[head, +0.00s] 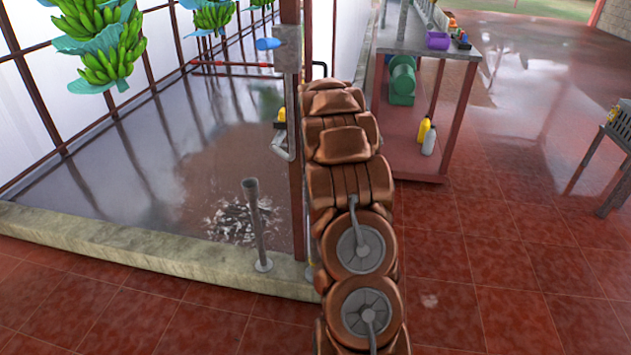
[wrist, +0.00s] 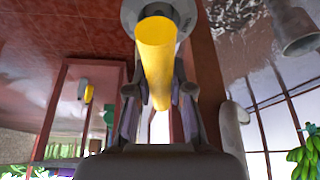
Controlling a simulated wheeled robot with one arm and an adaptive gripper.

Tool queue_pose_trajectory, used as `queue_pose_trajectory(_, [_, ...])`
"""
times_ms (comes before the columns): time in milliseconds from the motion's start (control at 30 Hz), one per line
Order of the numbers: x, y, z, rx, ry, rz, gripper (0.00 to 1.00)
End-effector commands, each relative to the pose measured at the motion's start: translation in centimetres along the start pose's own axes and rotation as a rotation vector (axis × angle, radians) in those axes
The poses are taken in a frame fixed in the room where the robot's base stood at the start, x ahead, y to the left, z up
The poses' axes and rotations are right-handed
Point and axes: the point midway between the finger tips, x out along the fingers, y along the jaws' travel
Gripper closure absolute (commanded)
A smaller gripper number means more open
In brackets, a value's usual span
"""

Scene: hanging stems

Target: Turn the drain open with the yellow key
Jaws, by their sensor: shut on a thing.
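In the wrist view, a thick yellow bar (wrist: 156,62), which looks like the yellow key, lies between the two fingers of my gripper (wrist: 159,90). My gripper is shut on it. The bar's far end meets a grey round piece (wrist: 130,12) at the top edge; I cannot tell whether this is part of the key or the drain fitting. In the head view my brown arm hides my gripper and most of what it holds. The drain itself is not clearly seen.
A low concrete curb (head: 130,246) edges the wet basin floor. A grey standpipe (head: 254,225) stands by the curb, left of my arm. A red post (head: 296,200) rises close beside my arm. A bench (head: 448,120) stands behind right. Bananas (head: 107,58) hang upper left.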

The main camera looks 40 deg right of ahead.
Motion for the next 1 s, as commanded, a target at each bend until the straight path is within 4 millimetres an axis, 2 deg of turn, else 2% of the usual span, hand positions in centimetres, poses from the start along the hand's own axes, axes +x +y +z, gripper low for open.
queue_pose_trajectory(400, [0.21, 0.09, 0.08, 0.245, 0.000, 0.104, 1.00])
queue_pose_trajectory(1000, [0.14, 0.06, 0.04, 0.286, 0.000, 0.122, 1.00])
